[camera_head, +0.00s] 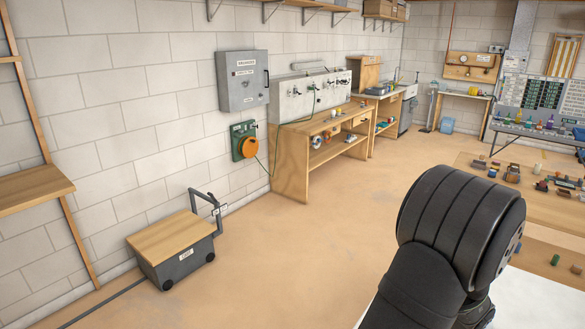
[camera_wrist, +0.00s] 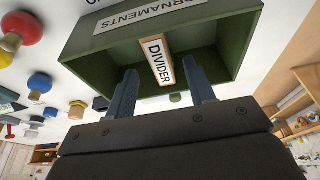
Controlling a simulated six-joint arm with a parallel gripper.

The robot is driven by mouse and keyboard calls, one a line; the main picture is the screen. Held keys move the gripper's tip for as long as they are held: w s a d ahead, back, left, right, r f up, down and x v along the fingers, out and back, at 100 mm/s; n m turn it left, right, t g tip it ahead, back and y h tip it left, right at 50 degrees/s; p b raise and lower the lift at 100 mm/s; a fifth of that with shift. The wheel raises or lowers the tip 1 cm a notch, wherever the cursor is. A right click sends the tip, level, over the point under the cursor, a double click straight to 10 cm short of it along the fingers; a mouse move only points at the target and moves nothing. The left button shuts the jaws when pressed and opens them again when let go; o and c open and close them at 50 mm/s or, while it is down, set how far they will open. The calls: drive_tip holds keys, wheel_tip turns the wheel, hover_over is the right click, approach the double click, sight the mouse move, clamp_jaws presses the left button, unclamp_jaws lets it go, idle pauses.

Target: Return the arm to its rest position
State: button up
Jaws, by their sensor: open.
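My gripper (camera_wrist: 160,68) shows in the wrist view with its two blue-grey fingers apart. Nothing is held between them. Past the fingertips is a green box (camera_wrist: 88,60) with an open side, labelled ORNAMENTS. A wooden divider (camera_wrist: 157,60) with a DIVIDER label shows between the fingers in the picture. I cannot tell how far the fingers are from the box. In the head view, my black arm (camera_head: 460,225) rises at the lower right; the gripper itself does not show there.
In the wrist view, a red knob-like piece (camera_wrist: 22,27), a blue one (camera_wrist: 40,82) and other small pieces lie on the left. In the head view, a wooden table (camera_head: 480,165) with small items stands right. A grey wheeled box (camera_head: 180,265) is left; the floor between is clear.

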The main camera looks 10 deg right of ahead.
drive_tip(key=v, duration=1.4)
drive_tip(key=x, duration=1.7)
drive_tip(key=shift+f, duration=0.1)
drive_tip(key=shift+w+d+r, duration=0.1)
drive_tip(key=shift+d+r, duration=0.05)
drive_tip(key=shift+r, duration=1.9)
wheel_tip(320, 180, down, 4)
drive_tip(key=shift+f, duration=0.1)
drive_tip(key=v, duration=1.5)
